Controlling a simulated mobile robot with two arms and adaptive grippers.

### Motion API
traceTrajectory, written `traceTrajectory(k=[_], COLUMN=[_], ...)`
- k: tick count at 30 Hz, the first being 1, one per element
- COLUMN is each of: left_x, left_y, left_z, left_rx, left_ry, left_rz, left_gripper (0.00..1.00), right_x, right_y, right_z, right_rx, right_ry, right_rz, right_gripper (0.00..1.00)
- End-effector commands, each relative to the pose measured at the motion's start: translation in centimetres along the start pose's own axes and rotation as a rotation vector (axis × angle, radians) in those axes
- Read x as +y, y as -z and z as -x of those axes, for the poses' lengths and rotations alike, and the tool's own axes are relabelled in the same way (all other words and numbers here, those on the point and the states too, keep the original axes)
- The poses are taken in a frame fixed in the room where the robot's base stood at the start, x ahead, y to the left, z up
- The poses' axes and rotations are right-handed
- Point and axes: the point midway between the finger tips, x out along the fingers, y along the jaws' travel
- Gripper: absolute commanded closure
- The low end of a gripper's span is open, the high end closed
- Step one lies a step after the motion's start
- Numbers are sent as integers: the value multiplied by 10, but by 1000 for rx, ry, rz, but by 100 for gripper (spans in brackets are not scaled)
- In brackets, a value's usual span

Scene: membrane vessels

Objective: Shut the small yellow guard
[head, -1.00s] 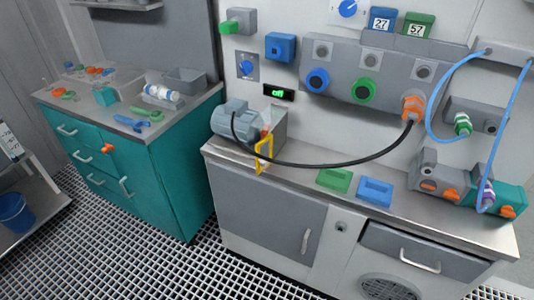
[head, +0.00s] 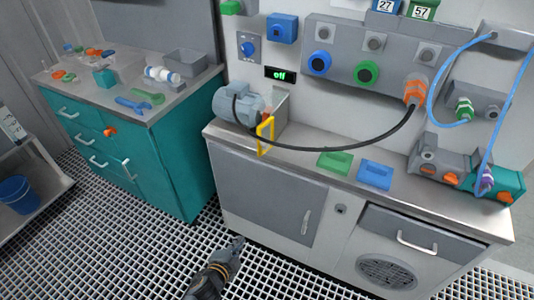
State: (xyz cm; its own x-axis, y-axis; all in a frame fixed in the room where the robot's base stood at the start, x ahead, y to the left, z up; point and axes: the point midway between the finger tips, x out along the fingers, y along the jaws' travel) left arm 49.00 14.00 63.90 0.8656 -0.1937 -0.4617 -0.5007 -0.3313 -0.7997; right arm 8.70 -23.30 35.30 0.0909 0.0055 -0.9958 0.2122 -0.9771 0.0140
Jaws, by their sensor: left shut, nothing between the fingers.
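The small yellow guard (head: 258,138) is an upright open frame beside the grey-blue motor (head: 240,104) on the grey worktop. It stands out toward the worktop's front edge, at an angle to the grey housing (head: 279,108) behind it. A black cable passes by the guard. My left gripper (head: 237,242) is low at the bottom of the head view, over the floor grating in front of the cabinet. It is shut and empty, below the guard and well apart from it. My right gripper is not in view.
The black cable (head: 350,143) sags from the motor to an orange connector (head: 414,91) on the wall panel. A green tray (head: 335,161) and a blue tray (head: 375,174) lie right of the guard. The teal cabinet (head: 180,150) stands left across a gap.

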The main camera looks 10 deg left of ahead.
Motion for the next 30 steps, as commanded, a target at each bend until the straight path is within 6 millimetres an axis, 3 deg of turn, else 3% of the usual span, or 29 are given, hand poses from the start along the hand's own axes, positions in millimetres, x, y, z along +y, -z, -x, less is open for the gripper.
traceTrajectory(k=[1, 3, 6, 9, 13, 17, 29, 30], left_x=[-45, -94, -144, -173, -188, -194, -222, -225], left_y=[33, 72, 116, 141, 154, 160, 186, 181], left_z=[3, 13, 33, 49, 54, 42, -32, -35], left_rx=[66, 134, 198, 231, 244, 244, 244, 241], left_ry=[86, 194, 321, 403, 443, 445, 443, 441], left_rz=[-97, -223, -357, -438, -476, -476, -472, -475], left_gripper=[100, 100, 100, 100, 100, 100, 100, 100], right_x=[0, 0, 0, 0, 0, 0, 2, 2], right_y=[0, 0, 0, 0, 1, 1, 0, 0], right_z=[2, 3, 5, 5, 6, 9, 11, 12], right_rx=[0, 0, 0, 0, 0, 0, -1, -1], right_ry=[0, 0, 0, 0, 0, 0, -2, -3], right_rz=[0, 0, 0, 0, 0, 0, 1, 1], right_gripper=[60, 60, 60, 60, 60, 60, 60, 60])
